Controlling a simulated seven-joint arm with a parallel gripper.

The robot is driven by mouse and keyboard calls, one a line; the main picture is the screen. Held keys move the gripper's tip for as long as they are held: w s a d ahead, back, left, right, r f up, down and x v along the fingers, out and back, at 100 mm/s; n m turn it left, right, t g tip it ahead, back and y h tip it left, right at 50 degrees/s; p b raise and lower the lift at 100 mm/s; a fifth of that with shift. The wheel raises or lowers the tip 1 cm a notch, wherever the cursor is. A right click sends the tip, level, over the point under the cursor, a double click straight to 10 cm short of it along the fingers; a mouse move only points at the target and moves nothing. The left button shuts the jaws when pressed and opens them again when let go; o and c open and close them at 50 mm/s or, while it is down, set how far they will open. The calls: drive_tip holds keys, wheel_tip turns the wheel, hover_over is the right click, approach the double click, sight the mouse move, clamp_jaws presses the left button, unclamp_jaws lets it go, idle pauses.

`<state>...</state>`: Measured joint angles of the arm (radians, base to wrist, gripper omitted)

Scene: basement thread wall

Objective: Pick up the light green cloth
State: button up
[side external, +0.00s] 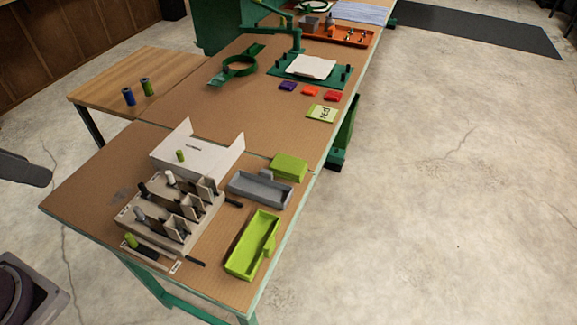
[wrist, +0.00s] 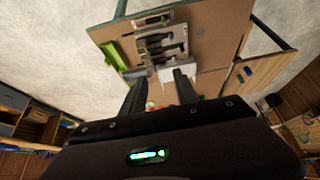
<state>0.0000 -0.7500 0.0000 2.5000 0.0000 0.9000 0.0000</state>
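A flat light green piece (side external: 321,113) with dark lettering lies near the right edge of the table in the side external view; I cannot tell for sure that it is cloth. A thicker green block-like piece (side external: 289,167) lies nearer, beside a grey tray. My gripper (wrist: 160,88) shows in the wrist view with its two dark fingers apart and nothing clearly held between them. It is above the table, away from the surface. I cannot make out the lettered green piece in the wrist view.
A lime green tray (side external: 245,262) and a grey tray (side external: 247,190) sit near the table's right edge. A grey slotted rack (side external: 160,229) stands to their left. Purple (side external: 288,86), orange (side external: 310,90) and red (side external: 332,96) pieces lie just behind the lettered piece. A green stand (side external: 339,73) is behind them.

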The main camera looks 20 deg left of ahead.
drive_tip(key=o, duration=1.4)
drive_tip(key=shift+w, duration=0.1)
drive_tip(key=g, duration=0.1)
hover_over(286, 166)
drive_tip(key=s, duration=0.3)
wheel_tip(286, 166, down, 23)
drive_tip(key=x, duration=0.7)
drive_tip(key=shift+s+f, duration=0.15)
